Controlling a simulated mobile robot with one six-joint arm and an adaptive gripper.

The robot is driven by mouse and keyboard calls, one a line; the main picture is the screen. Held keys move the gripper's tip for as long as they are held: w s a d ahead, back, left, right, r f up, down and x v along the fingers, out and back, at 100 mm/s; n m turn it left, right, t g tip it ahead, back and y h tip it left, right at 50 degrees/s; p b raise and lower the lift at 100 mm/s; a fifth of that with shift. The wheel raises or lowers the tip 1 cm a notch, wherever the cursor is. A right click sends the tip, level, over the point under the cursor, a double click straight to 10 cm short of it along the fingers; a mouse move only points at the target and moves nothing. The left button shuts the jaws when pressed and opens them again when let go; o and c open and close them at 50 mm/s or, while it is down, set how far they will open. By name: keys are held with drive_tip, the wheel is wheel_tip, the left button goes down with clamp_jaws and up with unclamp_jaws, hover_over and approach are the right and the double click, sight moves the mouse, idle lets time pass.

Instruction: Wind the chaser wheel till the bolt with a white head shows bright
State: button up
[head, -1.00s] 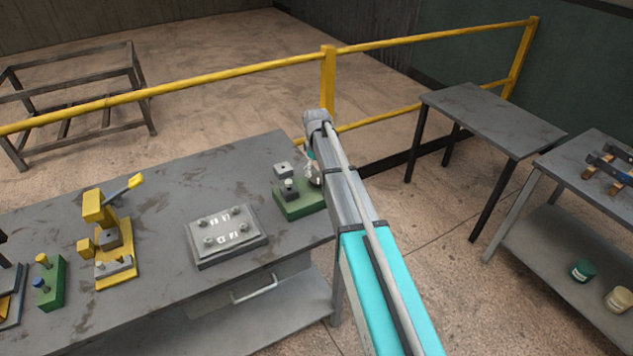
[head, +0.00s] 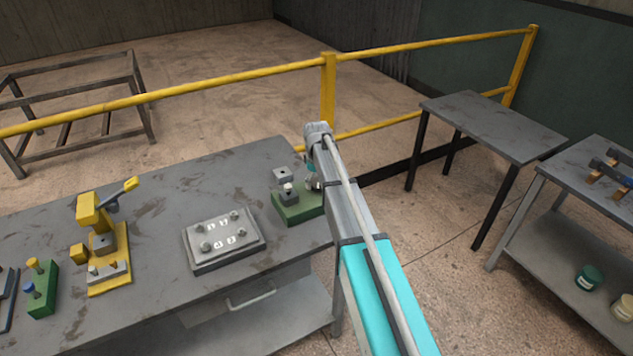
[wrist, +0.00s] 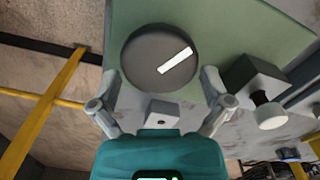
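The chaser wheel (wrist: 146,62) is a dark round disc with a white bar, set on a green block (wrist: 225,30) in the wrist view. My gripper (wrist: 160,76) is open, with a finger on each side of the wheel's near edge and what look like narrow gaps. I cannot tell whether either finger touches it. The bolt with a white head (wrist: 269,113) sticks out of a dark block on the right, and its head looks pale. In the head view the same bolt (head: 288,187) stands on the green block (head: 301,207); my arm hides the wheel there.
A grey plate with several bolts (head: 226,240) lies left of the green block. A yellow clamp fixture (head: 100,240) and another green block (head: 42,289) stand farther left on the bench (head: 165,200). A yellow rail (head: 250,70) runs behind.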

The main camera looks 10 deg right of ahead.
drive_tip(key=c, duration=0.6)
drive_tip(key=shift+m, duration=0.4)
drive_tip(key=m, duration=0.4)
drive_tip(key=shift+d, duration=0.15)
drive_tip(key=m, duration=0.4)
drive_tip(key=shift+d+m, duration=0.15)
drive_tip(key=shift+m, duration=0.15)
drive_tip(key=m, duration=0.3)
drive_tip(key=shift+d+m, duration=0.1)
drive_tip(key=shift+m, duration=0.2)
drive_tip(key=m, duration=0.3)
drive_tip(key=shift+d+m, duration=0.1)
drive_tip(key=shift+m, duration=0.2)
drive_tip(key=m, duration=0.6)
drive_tip(key=shift+s+d, duration=0.1)
drive_tip(key=shift+s, duration=0.15)
drive_tip(key=shift+m, duration=0.3)
